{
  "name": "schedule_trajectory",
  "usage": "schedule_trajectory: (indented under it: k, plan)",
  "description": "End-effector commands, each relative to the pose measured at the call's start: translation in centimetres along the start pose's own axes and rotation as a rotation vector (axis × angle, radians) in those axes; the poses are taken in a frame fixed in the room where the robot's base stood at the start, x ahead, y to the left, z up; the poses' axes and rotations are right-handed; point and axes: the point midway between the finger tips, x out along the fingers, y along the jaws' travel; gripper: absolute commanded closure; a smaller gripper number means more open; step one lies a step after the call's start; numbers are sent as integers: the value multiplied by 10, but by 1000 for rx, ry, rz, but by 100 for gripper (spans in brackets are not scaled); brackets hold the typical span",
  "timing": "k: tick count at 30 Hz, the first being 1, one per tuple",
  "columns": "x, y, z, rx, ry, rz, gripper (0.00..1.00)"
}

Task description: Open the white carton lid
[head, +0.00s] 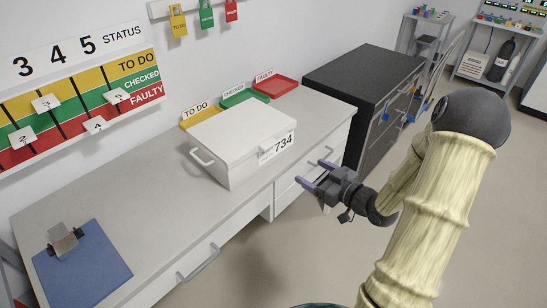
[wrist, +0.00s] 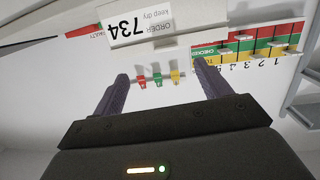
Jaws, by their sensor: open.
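The white carton (head: 222,160) stands on the grey counter, with its flat white lid (head: 240,130) lying closed on top. A handle (head: 201,157) sticks out at its left end. A label reading 734 is on its right-hand side. In the wrist view the picture is upside down, and the carton's labelled face (wrist: 175,25) is at the top. My gripper (head: 312,175) is open and empty, to the right of the carton, apart from it and beyond the counter's front edge. Its two fingers also show in the wrist view (wrist: 160,75), with nothing between them.
Yellow (head: 199,115), green (head: 245,96) and red (head: 276,86) trays lie behind the carton. A blue clipboard (head: 85,265) lies at the counter's near left. A dark-topped cabinet (head: 355,75) stands to the right. The counter (head: 165,205) left of the carton is clear.

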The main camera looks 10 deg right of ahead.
Motion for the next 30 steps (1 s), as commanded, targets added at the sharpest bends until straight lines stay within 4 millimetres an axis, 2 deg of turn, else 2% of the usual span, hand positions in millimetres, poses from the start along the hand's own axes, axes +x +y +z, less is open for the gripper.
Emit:
schedule_trajectory:
  k: [1, 5, 17, 23, 30]
  plan:
    - [-4, 1, 7, 11, 53, -12, 24]
    - [-11, 0, 2, 21, 134, -37, 24]
    - [-10, 0, -1, 20, 141, -39, 24]
    - [9, -1, -4, 19, 142, -42, 24]
    - [51, -4, -10, 20, 141, -43, 24]
